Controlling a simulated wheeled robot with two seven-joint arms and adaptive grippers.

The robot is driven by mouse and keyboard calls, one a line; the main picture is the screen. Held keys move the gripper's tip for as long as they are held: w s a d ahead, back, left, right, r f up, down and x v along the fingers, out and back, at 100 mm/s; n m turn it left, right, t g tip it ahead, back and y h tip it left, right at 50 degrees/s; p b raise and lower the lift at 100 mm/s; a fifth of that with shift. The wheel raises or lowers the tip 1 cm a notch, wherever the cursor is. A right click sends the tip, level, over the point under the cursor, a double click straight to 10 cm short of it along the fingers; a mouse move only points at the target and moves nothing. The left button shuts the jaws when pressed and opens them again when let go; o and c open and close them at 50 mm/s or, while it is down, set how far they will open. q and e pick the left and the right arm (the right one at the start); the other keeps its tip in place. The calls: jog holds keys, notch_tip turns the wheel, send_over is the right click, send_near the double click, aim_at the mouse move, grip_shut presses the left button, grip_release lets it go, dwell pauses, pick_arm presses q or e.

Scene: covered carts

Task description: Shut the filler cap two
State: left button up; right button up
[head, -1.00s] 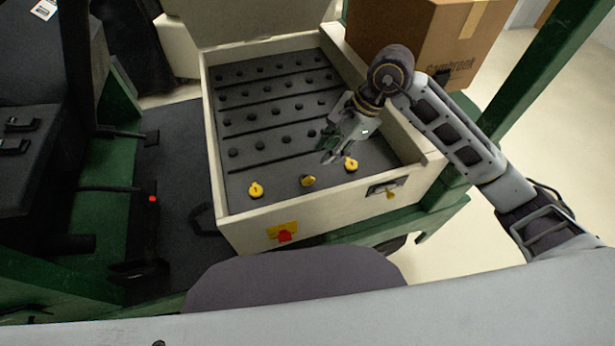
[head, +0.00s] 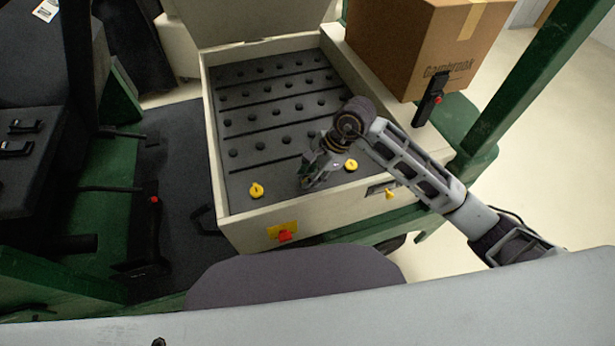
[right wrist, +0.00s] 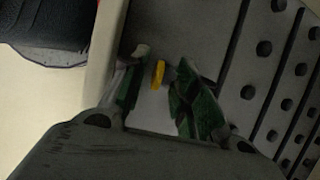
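Three yellow filler caps belong to the battery-like dark top in the cream box. The left cap (head: 256,190) and right cap (head: 351,165) show in the head view. The middle cap is hidden there behind my right gripper (head: 308,180). In the right wrist view, a yellow cap (right wrist: 158,75) stands edge-on between the two green-padded fingers of my right gripper (right wrist: 161,62), which are apart. I cannot tell whether either finger touches it. My left gripper is not in view.
The cream box (head: 345,210) has raised walls around the dark top (head: 240,180), which carries rows of dark knobs. A cardboard box (head: 420,50) and a black lever (head: 430,97) stand at the right.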

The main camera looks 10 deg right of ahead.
jog(key=shift+x, duration=1.1)
grip_shut()
